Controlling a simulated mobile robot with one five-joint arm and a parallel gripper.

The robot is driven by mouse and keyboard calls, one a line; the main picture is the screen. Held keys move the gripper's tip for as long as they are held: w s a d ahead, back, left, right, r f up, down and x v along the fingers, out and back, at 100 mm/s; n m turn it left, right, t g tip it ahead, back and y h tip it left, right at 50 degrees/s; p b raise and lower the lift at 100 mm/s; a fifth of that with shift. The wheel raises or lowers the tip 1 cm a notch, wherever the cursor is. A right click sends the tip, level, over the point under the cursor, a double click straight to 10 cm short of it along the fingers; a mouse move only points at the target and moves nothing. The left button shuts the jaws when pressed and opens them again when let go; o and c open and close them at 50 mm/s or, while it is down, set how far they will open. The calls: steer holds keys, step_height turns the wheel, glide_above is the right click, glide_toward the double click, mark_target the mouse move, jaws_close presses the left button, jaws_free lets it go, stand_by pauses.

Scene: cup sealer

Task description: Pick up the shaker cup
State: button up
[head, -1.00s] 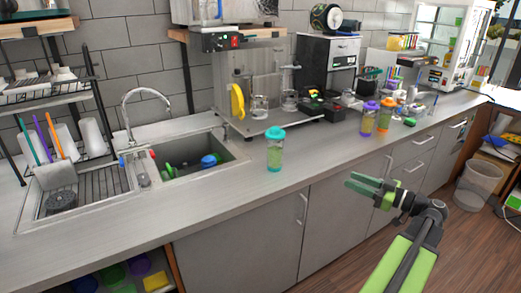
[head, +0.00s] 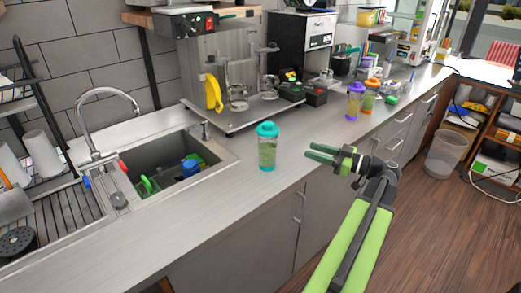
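A shaker cup (head: 267,147) with a teal lid and a clear, greenish body stands upright on the grey counter, just right of the sink. Two more shaker cups stand further along the counter to the right, one with a purple lid (head: 354,101) and one with an orange lid (head: 370,96). My gripper (head: 311,152) has green fingers with a gap between them. It points left toward the teal-lidded cup, a little to its right and apart from it, and holds nothing that I can see.
The sink (head: 175,170) is left of the teal-lidded cup and holds green and blue items. A metal machine (head: 222,85) with a yellow banana-like object stands behind. The counter (head: 205,225) is clear in front of the cup. A bin (head: 443,155) stands on the floor at right.

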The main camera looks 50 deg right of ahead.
mark_target(267, 138)
steer(key=shift+o, duration=0.3)
steer(key=shift+w, duration=0.1)
steer(key=o, duration=0.5)
steer(key=shift+w+a, duration=0.1)
steer(key=shift+w, duration=0.15)
steer(key=o, duration=0.6)
steer(key=x, duration=1.1)
steer(key=shift+w+a, duration=0.2)
steer(key=shift+w, duration=0.1)
steer(key=shift+o, duration=0.2)
steer(key=shift+x, duration=2.75)
